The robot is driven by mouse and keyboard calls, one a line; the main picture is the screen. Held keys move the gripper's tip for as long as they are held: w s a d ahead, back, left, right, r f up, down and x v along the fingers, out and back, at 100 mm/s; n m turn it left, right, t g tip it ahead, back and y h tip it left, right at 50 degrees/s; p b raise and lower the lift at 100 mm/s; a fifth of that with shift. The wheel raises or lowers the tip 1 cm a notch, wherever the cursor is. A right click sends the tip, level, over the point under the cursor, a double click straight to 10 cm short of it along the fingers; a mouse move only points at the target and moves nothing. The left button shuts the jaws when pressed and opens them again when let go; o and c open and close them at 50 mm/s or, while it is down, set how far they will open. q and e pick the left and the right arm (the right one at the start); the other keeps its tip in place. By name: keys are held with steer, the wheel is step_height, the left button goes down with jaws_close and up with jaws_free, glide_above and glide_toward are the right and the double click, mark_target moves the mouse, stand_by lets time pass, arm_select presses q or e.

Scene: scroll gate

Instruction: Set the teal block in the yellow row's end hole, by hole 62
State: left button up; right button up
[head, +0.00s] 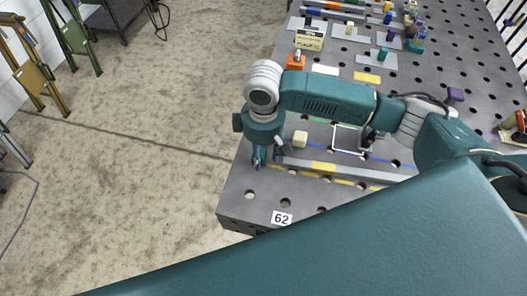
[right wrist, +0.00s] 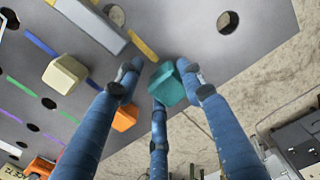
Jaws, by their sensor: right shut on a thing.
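The teal block (right wrist: 172,86) sits between the blue fingers of my right gripper (right wrist: 165,85), which is shut on it, in the right wrist view. In the head view my right gripper (head: 258,158) points down at the left edge of the perforated table, and the block cannot be made out there. The yellow row's line (head: 340,180) runs right from near the gripper; it also shows in the right wrist view (right wrist: 143,46), ending just short of the block. The end hole cannot be clearly made out. The label 62 (head: 282,217) lies at the near corner. My left gripper is out of view.
A grey bar with a yellow patch (head: 323,168) lies beside the yellow line. A cream block (head: 299,139) stands behind it. An orange piece (head: 296,61) and several coloured blocks are farther back. The table's left edge drops to open floor.

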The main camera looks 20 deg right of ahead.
steer(key=shift+f, duration=0.75)
steer(key=o, duration=1.5)
steer(key=shift+c, duration=0.2)
steer(key=shift+r, duration=0.1)
step_height(320, 180, up, 12)
steer(key=shift+f, duration=0.1)
